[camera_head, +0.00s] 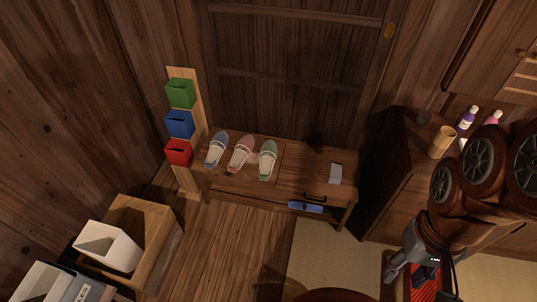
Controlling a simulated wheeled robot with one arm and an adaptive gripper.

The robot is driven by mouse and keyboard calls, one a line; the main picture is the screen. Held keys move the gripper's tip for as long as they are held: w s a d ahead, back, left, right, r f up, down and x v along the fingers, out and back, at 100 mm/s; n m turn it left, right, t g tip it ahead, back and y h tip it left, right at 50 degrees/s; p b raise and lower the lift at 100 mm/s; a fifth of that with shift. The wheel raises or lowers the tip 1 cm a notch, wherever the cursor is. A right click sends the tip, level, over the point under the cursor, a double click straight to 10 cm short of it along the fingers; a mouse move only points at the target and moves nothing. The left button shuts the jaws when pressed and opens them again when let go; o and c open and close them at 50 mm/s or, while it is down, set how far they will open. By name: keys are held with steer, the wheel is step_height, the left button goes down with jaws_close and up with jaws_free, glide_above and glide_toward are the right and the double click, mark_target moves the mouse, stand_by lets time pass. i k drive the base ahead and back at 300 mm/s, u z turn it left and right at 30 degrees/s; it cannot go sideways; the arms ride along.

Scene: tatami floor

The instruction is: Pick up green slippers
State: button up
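The green slippers (268,160) lie on top of a low wooden bench (301,171) against the back wall. They are the rightmost of three coloured slipper shapes in a row, with a pale inner sole. From here I cannot tell whether it is one slipper or a close pair. My gripper (418,281) is at the lower right, well apart from the bench and to the right of the slippers. It points down, and its fingertips are partly cut off or unclear, so its opening does not show.
Pink slippers (241,154) and blue slippers (217,150) lie just left of the green ones. A white card (336,174) lies on the bench's right part. A cabinet (398,191) stands at the right. Boxes (108,247) fill the lower left. Floor (232,250) before the bench is clear.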

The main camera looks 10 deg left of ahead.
mark_target(268, 152)
steer(key=u, duration=1.85)
steer(key=i, duration=0.75)
